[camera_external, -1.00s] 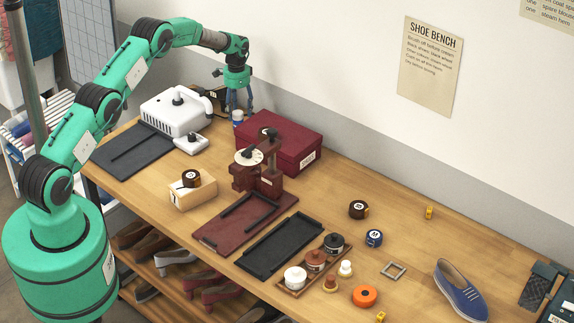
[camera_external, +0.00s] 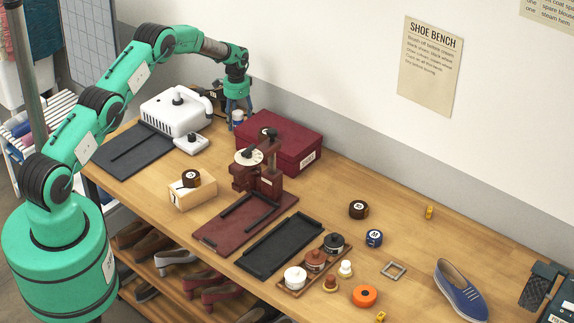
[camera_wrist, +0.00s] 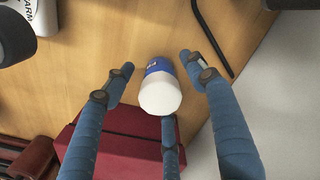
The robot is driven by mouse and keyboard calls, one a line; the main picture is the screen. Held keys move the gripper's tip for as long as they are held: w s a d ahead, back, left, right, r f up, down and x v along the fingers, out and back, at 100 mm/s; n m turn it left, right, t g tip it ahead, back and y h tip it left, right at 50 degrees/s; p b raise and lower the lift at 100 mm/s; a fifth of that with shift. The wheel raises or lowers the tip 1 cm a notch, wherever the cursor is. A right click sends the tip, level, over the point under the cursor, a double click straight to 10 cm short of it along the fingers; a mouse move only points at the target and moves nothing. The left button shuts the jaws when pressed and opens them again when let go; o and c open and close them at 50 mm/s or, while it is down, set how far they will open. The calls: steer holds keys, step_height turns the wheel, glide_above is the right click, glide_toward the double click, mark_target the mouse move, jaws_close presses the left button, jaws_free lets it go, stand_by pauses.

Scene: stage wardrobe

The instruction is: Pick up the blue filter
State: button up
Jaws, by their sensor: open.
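A small upright cylinder with a white top and a blue band, which looks like the blue filter (camera_wrist: 160,95), stands on the bench between the white machine and the dark red box. It also shows in the external view (camera_external: 238,116), partly hidden by my fingers. My gripper (camera_external: 238,108) points down right over it. In the wrist view my gripper (camera_wrist: 157,70) is open, with blue fingers spread to the left, right and near side of the cylinder. I see no clear grip on it; whether the near finger touches it, I cannot tell.
The dark red box (camera_external: 283,142) is close beside the cylinder. The white machine (camera_external: 176,112) stands to the left, and a dark object (camera_external: 213,94) is behind. A blue round item (camera_external: 374,238) lies far right. The wall runs close behind.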

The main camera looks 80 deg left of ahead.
mark_target(240, 113)
steer(key=c, duration=1.3)
steer(key=shift+r, duration=0.15)
steer(key=shift+r, duration=1.55)
steer(key=s+d, duration=0.3)
steer(key=d, duration=0.1)
steer(key=s+d+r+b, duration=0.1)
steer(key=s+d, duration=0.2)
steer(key=d, duration=0.1)
steer(key=s+d, duration=0.3)
steer(key=d, duration=0.1)
steer(key=shift+s+d+r, duration=0.2)
steer(key=shift+d+r, duration=0.1)
steer(key=shift+d, duration=0.1)
